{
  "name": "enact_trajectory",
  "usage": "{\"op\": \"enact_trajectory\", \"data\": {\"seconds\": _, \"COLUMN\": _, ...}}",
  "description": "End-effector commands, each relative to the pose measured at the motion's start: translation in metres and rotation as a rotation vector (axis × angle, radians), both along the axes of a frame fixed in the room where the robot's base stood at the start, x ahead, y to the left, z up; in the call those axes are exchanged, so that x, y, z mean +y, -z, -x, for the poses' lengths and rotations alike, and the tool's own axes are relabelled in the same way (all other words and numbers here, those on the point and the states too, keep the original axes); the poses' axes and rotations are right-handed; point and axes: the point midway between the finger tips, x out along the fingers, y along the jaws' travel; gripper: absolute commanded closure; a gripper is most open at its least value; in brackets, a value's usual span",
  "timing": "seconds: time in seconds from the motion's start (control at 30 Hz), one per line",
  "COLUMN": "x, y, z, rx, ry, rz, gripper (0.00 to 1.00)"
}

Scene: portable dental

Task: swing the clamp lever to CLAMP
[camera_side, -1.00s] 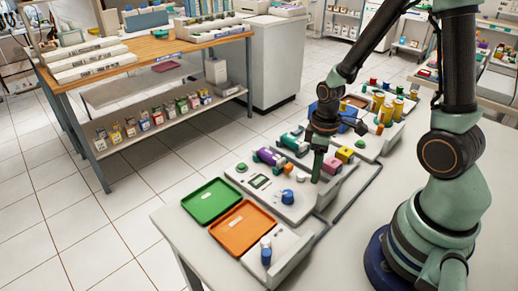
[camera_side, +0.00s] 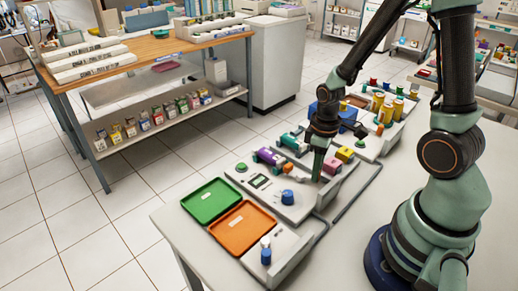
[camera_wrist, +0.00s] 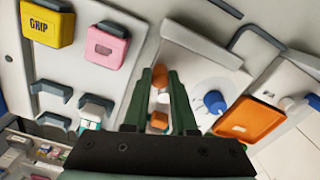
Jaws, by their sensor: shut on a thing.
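My gripper (camera_side: 317,177) points down at the grey control panel (camera_side: 302,208), beside the pink block (camera_side: 332,165). In the wrist view, my gripper's two green fingers (camera_wrist: 161,85) stand close on either side of an orange-brown knob (camera_wrist: 160,76), which appears to be the end of the clamp lever. They are shut on it. The lever's arm and any CLAMP marking cannot be made out. In the side view the gripper hides the knob.
A blue knob (camera_side: 287,196) stands on the panel, left of my gripper. The orange tray (camera_side: 268,217) and green tray (camera_side: 222,190) lie further left. The yellow GRIP block (camera_wrist: 48,20) and pink block (camera_wrist: 107,45) are close by. Bare table lies on the right.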

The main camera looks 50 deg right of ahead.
Motion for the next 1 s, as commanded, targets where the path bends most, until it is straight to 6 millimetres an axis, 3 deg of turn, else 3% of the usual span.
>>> {"op": "enact_trajectory", "data": {"seconds": 1.0, "x": 0.034, "y": -0.001, "z": 0.005, "rx": 0.001, "ry": 0.89, "rz": 0.0, "gripper": 1.0}}
